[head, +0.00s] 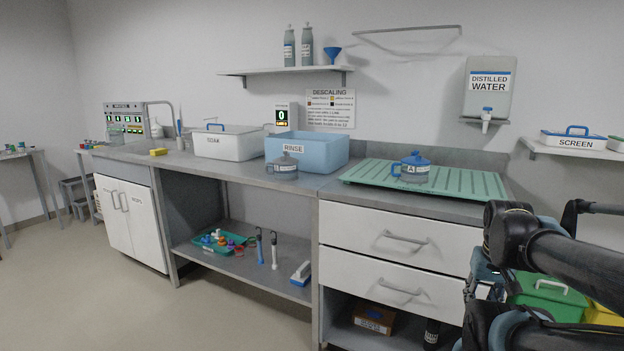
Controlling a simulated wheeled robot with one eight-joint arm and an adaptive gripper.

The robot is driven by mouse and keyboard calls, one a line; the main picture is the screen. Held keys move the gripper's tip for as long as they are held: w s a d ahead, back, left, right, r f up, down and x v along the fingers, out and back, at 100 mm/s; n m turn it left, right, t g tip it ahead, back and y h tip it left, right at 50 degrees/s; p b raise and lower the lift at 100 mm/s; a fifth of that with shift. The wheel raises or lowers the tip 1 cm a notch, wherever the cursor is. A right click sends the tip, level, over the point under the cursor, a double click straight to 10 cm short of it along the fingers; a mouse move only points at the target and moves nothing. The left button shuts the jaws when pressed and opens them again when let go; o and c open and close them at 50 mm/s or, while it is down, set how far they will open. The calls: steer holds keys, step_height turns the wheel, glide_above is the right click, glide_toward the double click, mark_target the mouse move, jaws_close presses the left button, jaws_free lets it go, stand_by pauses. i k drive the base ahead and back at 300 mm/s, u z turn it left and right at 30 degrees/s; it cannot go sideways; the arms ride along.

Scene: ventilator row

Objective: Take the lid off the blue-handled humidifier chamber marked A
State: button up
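The humidifier chamber marked A (411,179) stands upright on the green ribbed drain mat (360,174), on the counter at right of centre. It has a blue side handle and a white label with the letter A. Its blue domed lid (411,159) with a top knob sits on it. Whether the lid is fully seated is too small to tell. My dark arm shows at the lower right, to the right of the drawers and well apart from the chamber. I cannot make out my gripper in this view.
A grey lidded chamber (284,166) stands left, before the blue RINSE tub (336,151). A white SOAK tub (229,146) is further left. A DISTILLED WATER tank (489,88) hangs above. A right shelf holds a SCREEN box (575,143). The mat around chamber A is clear.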

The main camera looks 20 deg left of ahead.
mark_target(415, 160)
steer(key=u, duration=0.4)
steer(key=k, duration=0.95)
steer(key=u, duration=0.7)
steer(key=i, duration=1.45)
steer(key=z, duration=0.4)
